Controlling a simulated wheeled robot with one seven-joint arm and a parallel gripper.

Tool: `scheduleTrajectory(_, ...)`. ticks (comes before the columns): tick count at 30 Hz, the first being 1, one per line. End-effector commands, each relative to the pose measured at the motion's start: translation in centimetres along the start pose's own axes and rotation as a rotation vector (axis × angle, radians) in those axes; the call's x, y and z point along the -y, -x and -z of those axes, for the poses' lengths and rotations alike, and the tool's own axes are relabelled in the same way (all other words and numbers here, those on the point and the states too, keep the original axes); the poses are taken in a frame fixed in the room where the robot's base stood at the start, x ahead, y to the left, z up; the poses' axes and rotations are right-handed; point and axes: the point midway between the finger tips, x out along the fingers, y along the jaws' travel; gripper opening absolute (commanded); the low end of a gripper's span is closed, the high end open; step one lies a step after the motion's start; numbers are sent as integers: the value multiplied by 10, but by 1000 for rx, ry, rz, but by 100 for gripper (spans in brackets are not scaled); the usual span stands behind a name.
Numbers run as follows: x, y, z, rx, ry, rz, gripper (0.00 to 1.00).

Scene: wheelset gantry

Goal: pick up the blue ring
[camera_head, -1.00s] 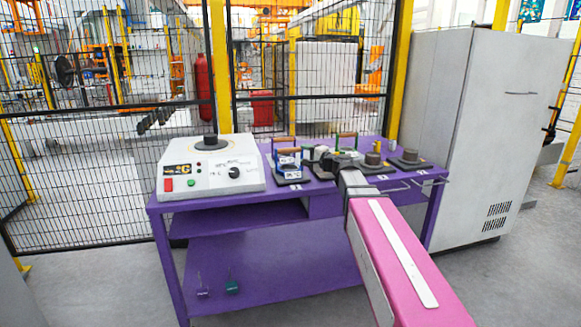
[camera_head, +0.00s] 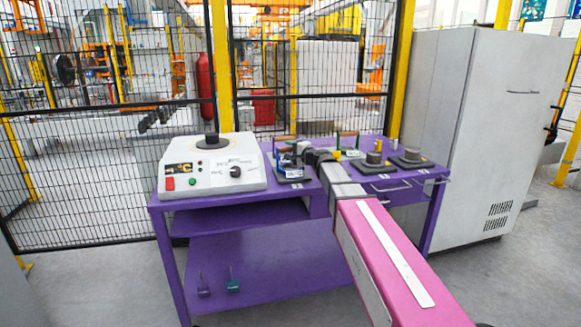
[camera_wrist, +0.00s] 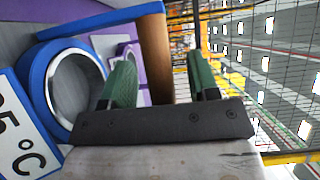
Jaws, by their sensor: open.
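The blue ring (camera_wrist: 42,80), with a silvery lining, shows at the left of the wrist view. A blue bracket with a brown wooden handle (camera_wrist: 154,50) rises beside it. In the head view the blue ring's holder (camera_head: 281,161) stands on the purple table (camera_head: 225,212), right of the white control box. My gripper (camera_wrist: 162,82) is open, with two green fingers. The brown handle shows between the fingers in the wrist view, and I see no clear contact. In the head view my gripper (camera_head: 307,154) is at the holder's right side and partly hides it.
A white label reading "5 °C" (camera_wrist: 25,130) is close to the ring. A white control box (camera_head: 211,166) stands left on the table. Another handled piece (camera_head: 348,143) and dark round pieces (camera_head: 409,159) stand to the right. A mesh fence (camera_head: 110,180) stands behind.

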Motion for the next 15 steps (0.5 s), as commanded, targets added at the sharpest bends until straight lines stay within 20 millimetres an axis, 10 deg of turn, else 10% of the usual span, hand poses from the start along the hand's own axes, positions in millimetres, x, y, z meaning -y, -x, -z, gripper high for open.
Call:
scheduleTrajectory(2,0,0,0,0,0,0,48)
scheduleTrajectory(6,0,0,0,0,0,0,3)
scheduleTrajectory(15,0,1,0,0,-1,1,0)
